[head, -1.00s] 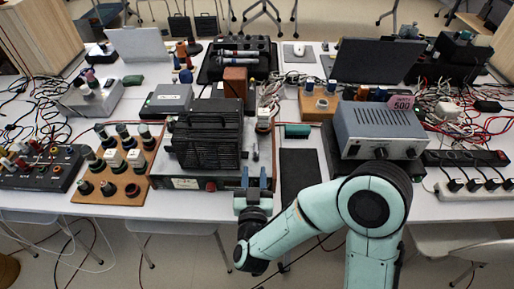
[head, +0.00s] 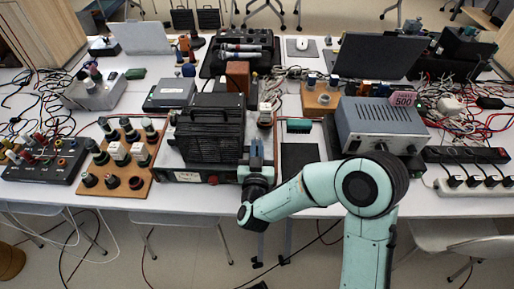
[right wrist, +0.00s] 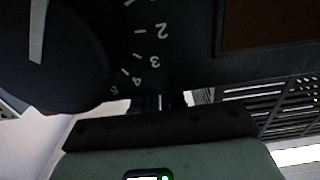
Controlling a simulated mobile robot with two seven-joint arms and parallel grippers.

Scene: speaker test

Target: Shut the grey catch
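I cannot make out the grey catch for certain. In the head view my right gripper (head: 257,150) covers the right front corner of the black slatted case (head: 212,130), where a small grey piece showed earlier. The gripper points away from me and is close to the case; I cannot tell whether it touches. Its fingertips show too small to tell whether they are apart. In the right wrist view a dark panel with a numbered dial (right wrist: 60,60) is very near the camera, and the slatted case (right wrist: 290,105) shows at the right. My left gripper is not in view.
A wooden board with several knobs (head: 122,155) lies left of the case. A dark flat pad (head: 299,160) lies just right of the gripper. Cables and a power strip (head: 480,185) are at the far right.

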